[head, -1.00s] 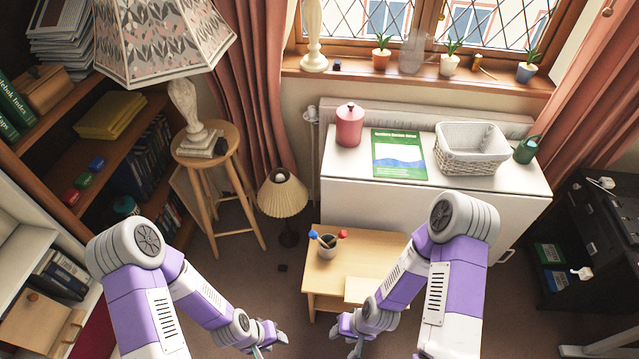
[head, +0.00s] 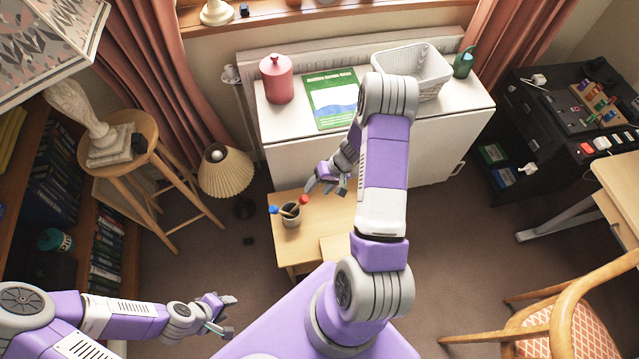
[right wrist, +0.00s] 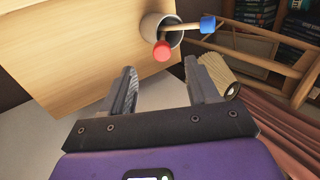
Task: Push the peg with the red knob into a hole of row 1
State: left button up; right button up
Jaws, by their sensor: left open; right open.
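The peg with the red knob (head: 303,200) leans in a grey cup (head: 291,218) on the small wooden table. A peg with a blue knob (head: 273,210) leans out of the cup's other side. My right gripper (head: 326,188) is open and empty, above and just right of the red knob. In the right wrist view the red knob (right wrist: 163,51) appears just beyond the gap between the open fingers. The blue knob (right wrist: 207,24) is further right there. My left gripper (head: 222,315) is open and empty at lower left, away from the table.
A wooden rack with coloured pieces (head: 596,104) stands on the black cabinet (head: 530,120) at right; its rows are too small to tell. A pale wooden piece (head: 335,248) lies on the table's (head: 318,222) front right. A lamp (head: 226,172) stands left; a chair (head: 575,310) is lower right.

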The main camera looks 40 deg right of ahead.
aim_at(306, 198)
jog(key=b+x, duration=0.4)
jog(key=x, duration=0.1)
jog(key=b+x, duration=0.2)
jog(key=x, duration=0.1)
jog(key=shift+w+d+f, duration=0.15)
jog(key=shift+w+d, duration=0.15)
jog(key=shift+w, duration=0.1)
jog(key=shift+b+x, duration=1.15)
jog(key=shift+w+a, duration=0.1)
grip_shut()
jog(key=p+v, duration=0.6)
jog(key=v, duration=0.5)
dwell(0.5)
